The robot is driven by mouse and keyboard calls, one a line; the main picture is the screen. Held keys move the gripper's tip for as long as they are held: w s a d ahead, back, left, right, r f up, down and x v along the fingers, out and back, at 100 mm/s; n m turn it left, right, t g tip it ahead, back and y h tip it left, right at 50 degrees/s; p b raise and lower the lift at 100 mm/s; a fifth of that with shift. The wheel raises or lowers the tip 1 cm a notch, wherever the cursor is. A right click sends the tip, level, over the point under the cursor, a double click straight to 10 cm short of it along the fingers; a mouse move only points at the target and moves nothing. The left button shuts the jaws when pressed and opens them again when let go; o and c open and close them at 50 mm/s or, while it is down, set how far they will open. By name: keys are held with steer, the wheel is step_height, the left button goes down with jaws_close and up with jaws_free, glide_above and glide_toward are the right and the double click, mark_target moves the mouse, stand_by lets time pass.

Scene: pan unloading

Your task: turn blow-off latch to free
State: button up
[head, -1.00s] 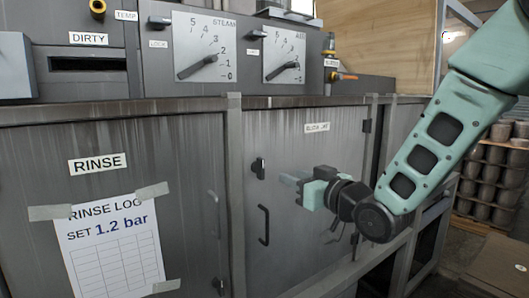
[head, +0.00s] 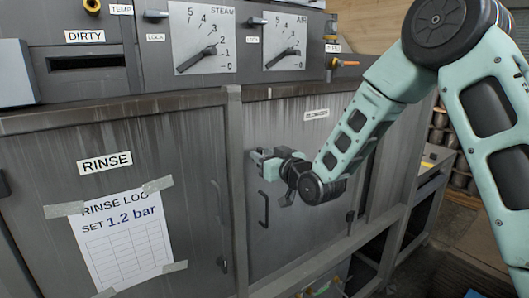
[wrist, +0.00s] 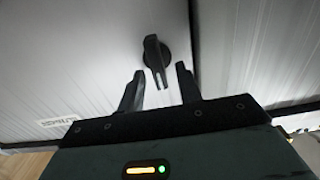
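The blow-off latch (wrist: 153,50) is a black turn handle on a round base on the grey door, seen in the wrist view. Its lever points down the picture, slightly right, into the gap between my fingers. My gripper (wrist: 160,72) is open, with one dark finger on each side of the lever's end and a visible gap to both. The door's label (head: 317,114) shows above right of my gripper.
The RINSE door (head: 190,150) with a paper log (head: 125,240) is to the left. Steam (head: 202,40) and air (head: 286,42) gauges sit above, and an orange-handled valve (head: 345,63) is at upper right.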

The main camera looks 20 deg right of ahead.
jaws_close()
steer(key=shift+f+b, duration=0.1)
steer(key=shift+b, duration=0.3)
steer(key=m+b, duration=0.2)
steer(key=m, duration=0.4)
steer(key=d+f+m+b, duration=0.1)
steer(key=m+b, duration=0.2)
steer(key=m, duration=0.3)
steer(key=m+b, duration=0.2)
steer(key=m, duration=0.3)
steer(key=shift+w+d+f+m+b, duration=0.15)
steer(key=shift+w+d+m+b, duration=0.1)
steer(key=shift+m+b, duration=0.15)
stand_by(0.4)
